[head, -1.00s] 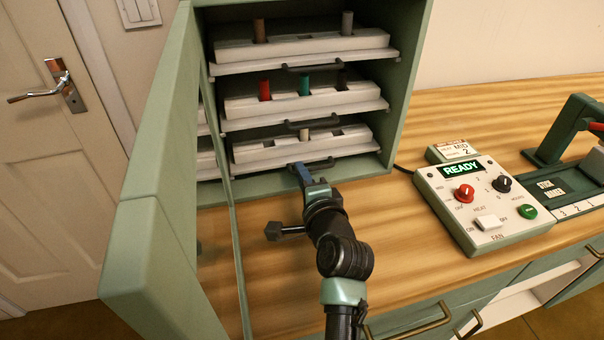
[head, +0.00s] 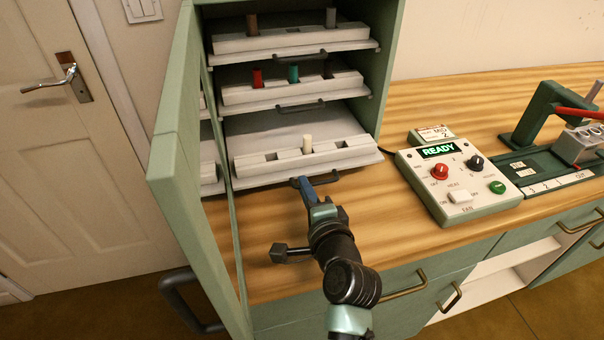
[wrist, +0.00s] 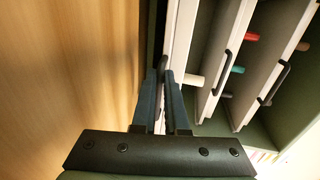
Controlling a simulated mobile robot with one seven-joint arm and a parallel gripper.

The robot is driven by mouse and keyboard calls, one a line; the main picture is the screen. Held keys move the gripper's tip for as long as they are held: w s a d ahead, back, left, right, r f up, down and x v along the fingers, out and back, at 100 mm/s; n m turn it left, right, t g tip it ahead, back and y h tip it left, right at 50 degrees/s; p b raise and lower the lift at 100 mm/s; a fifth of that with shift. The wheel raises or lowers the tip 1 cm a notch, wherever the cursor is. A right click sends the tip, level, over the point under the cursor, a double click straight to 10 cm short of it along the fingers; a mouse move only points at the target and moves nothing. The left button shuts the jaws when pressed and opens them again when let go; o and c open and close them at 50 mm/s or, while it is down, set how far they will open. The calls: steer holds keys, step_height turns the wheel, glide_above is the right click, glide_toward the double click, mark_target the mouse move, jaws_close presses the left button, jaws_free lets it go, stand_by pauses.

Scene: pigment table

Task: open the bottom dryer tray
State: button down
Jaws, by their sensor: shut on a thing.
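The bottom dryer tray (head: 365,159) is slid partly out of the green dryer cabinet (head: 387,65). It carries a white rack with one cream stick (head: 307,144) standing in it. My gripper (head: 306,186) is at the tray's front and is shut on the dark bottom tray handle (head: 325,179). The cabinet's glazed door (head: 172,160) stands open on the left.
The middle tray (head: 360,92) and top tray (head: 365,45) are in the cabinet above, holding coloured sticks. A control box (head: 482,192) reading READY and a green press (head: 530,125) stand to the right. The wooden counter (head: 390,235) before the tray is clear.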

steer(key=v, duration=0.3)
steer(key=f+p+v, duration=0.1)
steer(key=v, duration=0.2)
steer(key=shift+s+d+f, duration=0.15)
steer(key=shift+s+d, duration=0.05)
steer(key=shift+s, duration=0.3)
steer(key=c, duration=1)
jaws_free()
steer(key=shift+o, duration=0.2)
steer(key=v, duration=1.3)
steer(key=shift+w, duration=0.1)
